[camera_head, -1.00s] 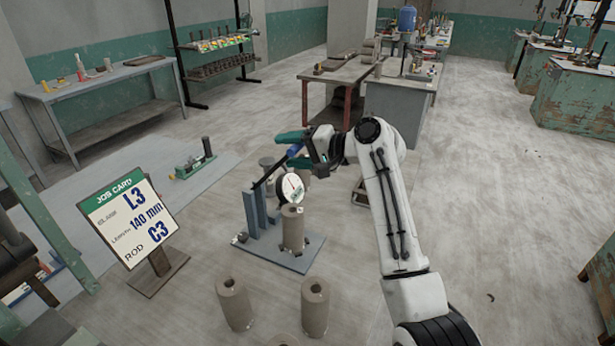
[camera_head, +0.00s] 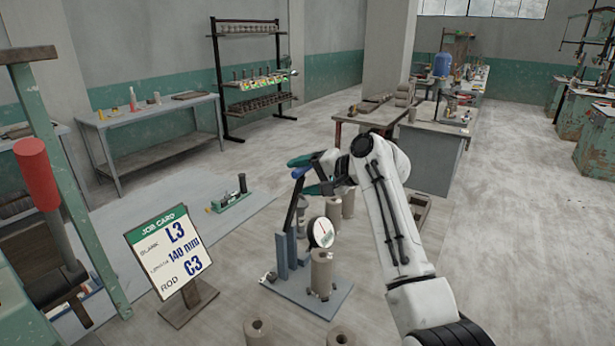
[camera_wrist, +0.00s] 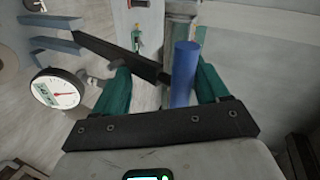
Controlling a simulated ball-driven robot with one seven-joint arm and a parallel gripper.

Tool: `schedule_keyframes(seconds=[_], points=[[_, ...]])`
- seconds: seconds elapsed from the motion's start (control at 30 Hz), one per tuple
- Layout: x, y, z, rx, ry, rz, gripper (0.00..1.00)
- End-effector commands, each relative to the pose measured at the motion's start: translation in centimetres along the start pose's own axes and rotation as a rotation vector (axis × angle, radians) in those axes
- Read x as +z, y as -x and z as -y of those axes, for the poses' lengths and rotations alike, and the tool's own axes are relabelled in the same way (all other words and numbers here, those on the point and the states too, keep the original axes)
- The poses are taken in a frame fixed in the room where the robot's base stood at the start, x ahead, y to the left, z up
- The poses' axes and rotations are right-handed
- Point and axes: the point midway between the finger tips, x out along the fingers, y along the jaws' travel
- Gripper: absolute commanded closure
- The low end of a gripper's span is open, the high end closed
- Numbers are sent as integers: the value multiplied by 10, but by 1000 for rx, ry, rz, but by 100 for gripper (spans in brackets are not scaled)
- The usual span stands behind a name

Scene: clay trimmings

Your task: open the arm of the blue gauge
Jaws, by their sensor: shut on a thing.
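The blue gauge has a blue-grey base plate (camera_head: 325,302), an upright post (camera_head: 282,256) and a white round dial (camera_head: 320,232). A grey clay cylinder (camera_head: 321,274) stands upright on the plate below the dial. The gauge's dark arm (camera_head: 291,214) rises steeply from the post and ends in a blue handle (camera_head: 299,172). My gripper (camera_head: 303,175) is shut on this handle, above the post. In the wrist view the blue handle (camera_wrist: 184,75) stands between my green fingers (camera_wrist: 162,82), with the dark bar (camera_wrist: 120,55) running left from it and the dial (camera_wrist: 58,92) at left.
A job card stand (camera_head: 172,250) is left of the gauge. More grey cylinders stand in front (camera_head: 257,331) and behind (camera_head: 348,203). A green tool (camera_head: 232,202) lies on the mat behind. A red-handled lever (camera_head: 40,178) stands at far left. The floor at right is clear.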

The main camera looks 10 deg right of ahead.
Motion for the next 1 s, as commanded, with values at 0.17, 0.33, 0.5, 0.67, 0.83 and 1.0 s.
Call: schedule_keyframes(seconds=[0.17, 0.33, 0.5, 0.67, 0.83, 1.0], points=[[13, -12, -15, 24, -2, 30, 28], [14, -12, -15, 24, -3, 31, 44], [13, -6, -14, 21, -4, 29, 49], [11, 15, -13, 17, -3, 24, 49], [7, 52, -8, 8, 3, 14, 49], [4, 84, -3, 3, 6, 5, 49]])
